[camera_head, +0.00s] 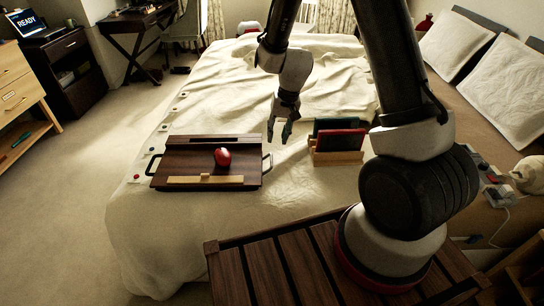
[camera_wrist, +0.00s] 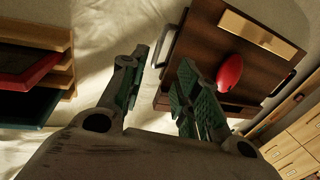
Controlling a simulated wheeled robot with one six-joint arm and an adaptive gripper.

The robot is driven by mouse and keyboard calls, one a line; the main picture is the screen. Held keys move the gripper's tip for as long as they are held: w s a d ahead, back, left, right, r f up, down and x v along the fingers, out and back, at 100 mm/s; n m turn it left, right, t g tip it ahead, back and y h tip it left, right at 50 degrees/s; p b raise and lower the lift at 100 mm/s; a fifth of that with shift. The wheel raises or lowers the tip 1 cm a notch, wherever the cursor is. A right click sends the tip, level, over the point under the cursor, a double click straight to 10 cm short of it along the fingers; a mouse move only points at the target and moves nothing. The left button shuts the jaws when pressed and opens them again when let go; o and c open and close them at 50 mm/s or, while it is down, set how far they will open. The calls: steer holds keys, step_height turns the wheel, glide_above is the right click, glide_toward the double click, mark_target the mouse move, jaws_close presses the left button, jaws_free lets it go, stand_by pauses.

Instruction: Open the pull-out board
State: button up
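A dark brown wooden board unit (camera_head: 190,152) lies flat on the bed, with a handle at each side and a pale wooden strip (camera_head: 205,180) with a small knob along its near edge. It also shows in the wrist view (camera_wrist: 200,45). Its right-hand handle (camera_head: 267,163) appears in the wrist view as a grey loop (camera_wrist: 166,48), seen between my fingertips. A red rounded object (camera_head: 222,158) rests on the board. My gripper (camera_head: 286,130) points down, open and empty, just beyond and right of the board. I cannot tell its exact height above the handle.
A wooden rack (camera_head: 336,156) with red and green upright panels stands close right of my gripper. Several small coloured items lie along the bed's left edge. The bedspread (camera_head: 235,75) behind the board is clear.

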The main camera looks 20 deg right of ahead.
steer(key=f, duration=0.3)
steer(key=a+f, duration=0.1)
steer(key=f, duration=0.6)
steer(key=shift+w+a+f, duration=0.15)
steer(key=shift+w+a, duration=0.1)
steer(key=shift+a, duration=0.1)
steer(key=shift+c, duration=0.2)
jaws_close()
